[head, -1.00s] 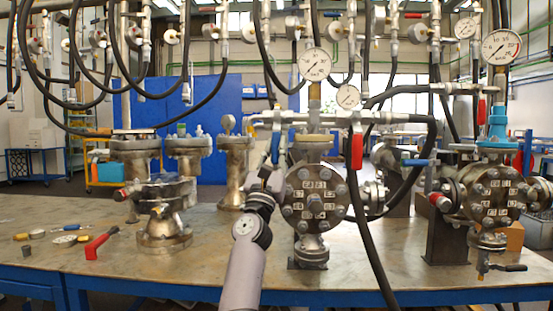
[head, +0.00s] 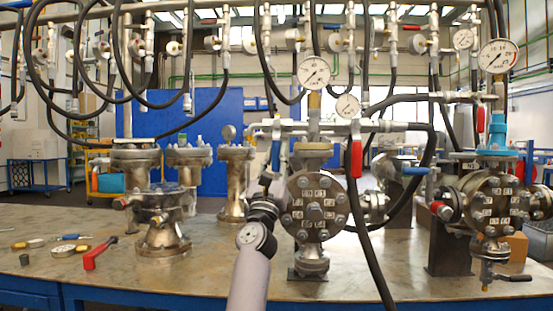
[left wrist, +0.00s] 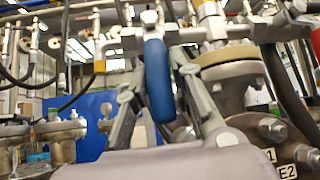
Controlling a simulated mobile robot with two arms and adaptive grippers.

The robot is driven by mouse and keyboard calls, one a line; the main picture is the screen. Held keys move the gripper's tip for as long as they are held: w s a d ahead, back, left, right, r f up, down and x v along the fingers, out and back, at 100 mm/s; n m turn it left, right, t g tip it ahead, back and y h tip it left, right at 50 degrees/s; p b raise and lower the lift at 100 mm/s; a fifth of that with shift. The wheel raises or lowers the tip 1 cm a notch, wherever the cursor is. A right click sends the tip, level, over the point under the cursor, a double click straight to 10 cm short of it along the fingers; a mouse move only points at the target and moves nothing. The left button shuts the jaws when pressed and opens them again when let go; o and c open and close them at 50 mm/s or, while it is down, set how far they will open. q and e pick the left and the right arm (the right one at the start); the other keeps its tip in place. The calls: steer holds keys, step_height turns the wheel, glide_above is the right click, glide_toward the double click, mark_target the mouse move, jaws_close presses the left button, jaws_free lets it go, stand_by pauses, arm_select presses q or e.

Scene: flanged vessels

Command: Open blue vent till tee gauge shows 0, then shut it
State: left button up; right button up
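The blue vent handle (head: 276,155) hangs down from the left end of the tee fitting (head: 310,127). It fills the middle of the left wrist view (left wrist: 158,80). My left gripper (head: 273,176) is at the handle from below, with one finger on each side of it (left wrist: 160,62). The fingers lean in close to the handle; whether they press on it cannot be told. A small gauge (head: 347,106) sits on the right of the tee and a larger gauge (head: 314,72) stands above it. Their readings are too small to be sure of. My right gripper is not in view.
A red handle (head: 356,158) hangs at the tee's right end, by a black hose. A flanged vessel (head: 314,206) stands just right of my left arm. Loose tools and a red-handled one (head: 98,253) lie on the table's left part.

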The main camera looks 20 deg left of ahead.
arm_select(q)
steer(key=o, duration=0.3)
steer(key=shift+o, duration=0.2)
steer(key=a+v, duration=0.1)
steer(key=v, duration=1.1)
steer(key=shift+d, duration=0.5)
steer(key=shift+f, duration=0.1)
